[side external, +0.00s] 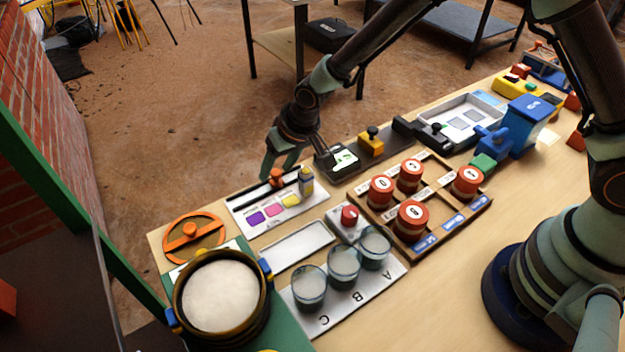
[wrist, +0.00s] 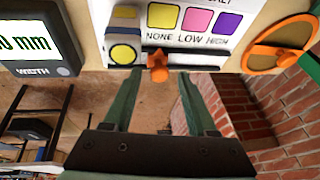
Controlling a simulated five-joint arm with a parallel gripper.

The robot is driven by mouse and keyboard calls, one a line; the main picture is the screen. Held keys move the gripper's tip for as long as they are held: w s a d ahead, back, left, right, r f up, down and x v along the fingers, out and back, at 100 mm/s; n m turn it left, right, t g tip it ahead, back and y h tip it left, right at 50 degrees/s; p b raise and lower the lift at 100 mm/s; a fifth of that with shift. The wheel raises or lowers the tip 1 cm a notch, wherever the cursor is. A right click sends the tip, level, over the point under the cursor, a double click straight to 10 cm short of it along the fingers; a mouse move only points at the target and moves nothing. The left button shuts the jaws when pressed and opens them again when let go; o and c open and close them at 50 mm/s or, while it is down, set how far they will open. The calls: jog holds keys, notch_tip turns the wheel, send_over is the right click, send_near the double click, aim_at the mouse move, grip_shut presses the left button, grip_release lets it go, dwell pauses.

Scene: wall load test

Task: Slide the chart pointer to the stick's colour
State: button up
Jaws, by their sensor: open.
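The white chart (side external: 277,213) lies at the table's far edge with purple, pink and yellow squares. In the wrist view the chart (wrist: 180,35) reads NONE under yellow, LOW under pink and HIGH under purple. The orange pointer (side external: 276,178) is on the dark rail behind it. In the wrist view the pointer (wrist: 158,67) lines up roughly with yellow. A grey upright piece (side external: 306,182) with a yellow mark stands at the rail's end; its yellow disc (wrist: 122,53) shows close up. I cannot tell whether it is the stick. My gripper (wrist: 164,74) is open, fingers either side of the pointer, not visibly gripping it.
An orange dial (side external: 194,232) is left of the chart, and a width gauge (side external: 344,160) is right of it. Nearer are a round white-filled pan (side external: 221,291), several glass cups (side external: 343,262) and a wooden rack (side external: 449,205) of red-capped pieces. Brick wall stands left.

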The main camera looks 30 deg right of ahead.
aim_at(279, 172)
jog(key=shift+r, duration=3.2)
jog(key=shift+d+r, duration=0.1)
jog(key=s+d+r, duration=0.5)
jog(key=d+r, duration=0.6)
jog(key=d, duration=0.1)
jog(key=s+d+r+t+h, duration=0.1)
jog(key=s+d+r, duration=0.3)
jog(key=s+d, duration=0.6)
jog(key=shift+s+r+h, duration=0.35)
jog(key=shift+s+h, duration=0.15)
jog(key=shift+s, duration=0.75)
